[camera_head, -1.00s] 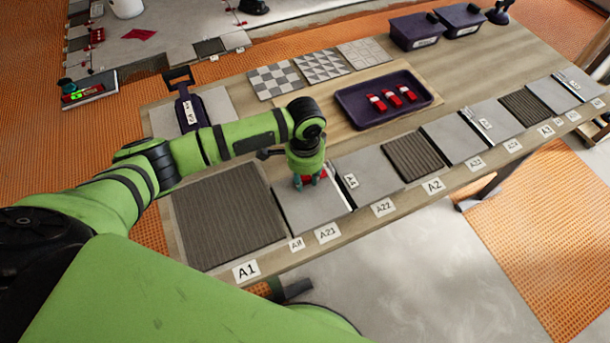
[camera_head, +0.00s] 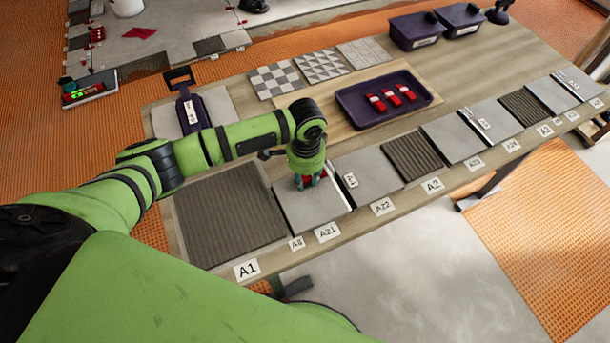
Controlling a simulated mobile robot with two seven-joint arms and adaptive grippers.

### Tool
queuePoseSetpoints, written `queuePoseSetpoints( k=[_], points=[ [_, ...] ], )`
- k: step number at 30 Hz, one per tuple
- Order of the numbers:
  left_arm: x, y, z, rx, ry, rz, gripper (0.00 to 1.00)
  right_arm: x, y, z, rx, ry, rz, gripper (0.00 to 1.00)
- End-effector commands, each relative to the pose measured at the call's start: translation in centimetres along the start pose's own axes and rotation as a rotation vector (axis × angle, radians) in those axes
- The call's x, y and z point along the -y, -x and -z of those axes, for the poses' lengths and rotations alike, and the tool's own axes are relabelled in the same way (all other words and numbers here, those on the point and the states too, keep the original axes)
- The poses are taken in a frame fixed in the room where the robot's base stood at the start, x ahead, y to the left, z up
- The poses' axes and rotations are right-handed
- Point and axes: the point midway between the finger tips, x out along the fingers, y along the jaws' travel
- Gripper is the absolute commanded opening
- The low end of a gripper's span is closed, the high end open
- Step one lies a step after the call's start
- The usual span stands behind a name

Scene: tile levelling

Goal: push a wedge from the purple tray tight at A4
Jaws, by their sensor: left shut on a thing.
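The purple tray (camera_head: 345,108) sits on a wooden board on the bench, with three red and white wedges (camera_head: 391,98) in it. My left gripper (camera_head: 308,183) points down over the grey tile (camera_head: 308,211) behind the A21 label. It is shut on a red wedge (camera_head: 312,174), mostly hidden by the fingers. I cannot tell whether the wedge touches the tile. A small white tag (camera_head: 351,180) stands at the gap right of this tile; its writing is too small to read surely. My right gripper is not in view.
A dark ribbed tile (camera_head: 228,215) lies left of the gripper, behind label A1 (camera_head: 247,270). More tiles run right along the bench edge. Patterned tiles (camera_head: 321,68) and two purple bins (camera_head: 415,31) lie behind. A purple-handled tool (camera_head: 188,105) lies back left.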

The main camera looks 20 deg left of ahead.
Motion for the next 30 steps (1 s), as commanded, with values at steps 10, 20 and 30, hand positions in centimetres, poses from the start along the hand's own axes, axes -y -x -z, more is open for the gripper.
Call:
queuePoseSetpoints(
  k=[10,20,30],
  points=[
    [0.0,0.0,1.1,-0.001,0.000,0.000,0.16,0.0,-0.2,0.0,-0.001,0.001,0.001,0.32],
    [0.0,0.0,2.0,-0.001,0.000,0.001,0.16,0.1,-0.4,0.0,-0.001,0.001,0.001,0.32],
    [0.0,0.0,2.0,0.000,0.000,0.001,0.16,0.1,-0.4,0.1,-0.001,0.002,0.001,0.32]
  ],
)
